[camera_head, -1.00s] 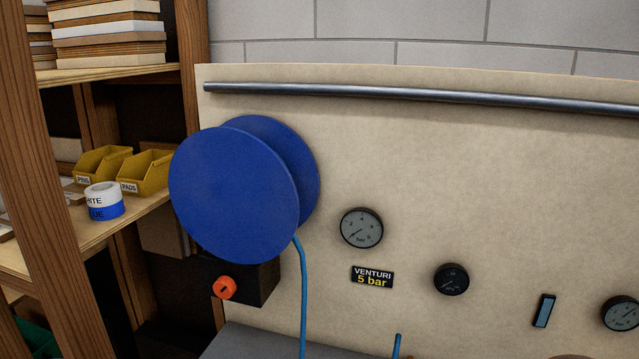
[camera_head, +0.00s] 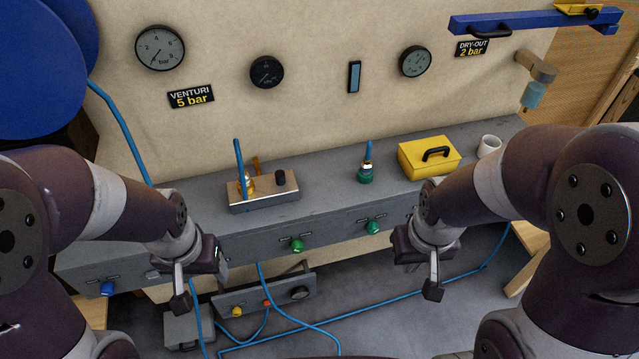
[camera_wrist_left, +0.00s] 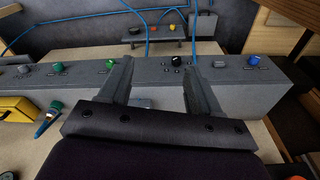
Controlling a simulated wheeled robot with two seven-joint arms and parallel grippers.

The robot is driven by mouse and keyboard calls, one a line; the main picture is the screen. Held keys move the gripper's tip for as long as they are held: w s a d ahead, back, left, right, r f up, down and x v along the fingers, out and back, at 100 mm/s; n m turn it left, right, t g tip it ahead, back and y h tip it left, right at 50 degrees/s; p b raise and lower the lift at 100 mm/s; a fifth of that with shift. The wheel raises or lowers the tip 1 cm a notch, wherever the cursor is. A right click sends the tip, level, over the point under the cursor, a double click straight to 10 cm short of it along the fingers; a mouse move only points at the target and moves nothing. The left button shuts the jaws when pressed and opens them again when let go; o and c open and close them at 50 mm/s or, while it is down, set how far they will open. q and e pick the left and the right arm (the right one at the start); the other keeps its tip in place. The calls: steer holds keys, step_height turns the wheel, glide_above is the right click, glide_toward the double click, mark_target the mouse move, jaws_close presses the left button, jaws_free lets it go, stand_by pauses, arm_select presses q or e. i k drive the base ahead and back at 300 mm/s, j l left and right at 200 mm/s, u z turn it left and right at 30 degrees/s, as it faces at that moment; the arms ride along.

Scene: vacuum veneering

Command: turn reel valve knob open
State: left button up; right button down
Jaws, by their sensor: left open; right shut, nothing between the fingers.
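The blue reel (camera_head: 38,65) shows only in part at the upper left of the head view. The red-orange valve knob below it is out of the head view. A small orange spot sits at the bottom right edge of the left wrist view, too small to identify. My left gripper (camera_head: 181,287) hangs in front of the grey bench front, fingers downward. In the left wrist view its fingers (camera_wrist_left: 159,65) are spread with nothing between them. My right gripper (camera_head: 433,281) is shut and empty in front of the bench's right part.
The grey bench (camera_head: 330,180) carries a valve block (camera_head: 264,200) and a yellow box (camera_head: 428,158). Green knobs (camera_head: 297,245) and a blue knob (camera_head: 107,288) stick out of its front. A blue hose (camera_head: 125,130) runs down from the reel. Gauges (camera_head: 160,48) line the panel.

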mark_target(106, 290)
steer(key=u, duration=1.8)
steer(key=i+j+z, duration=0.2)
steer(key=j, duration=0.15)
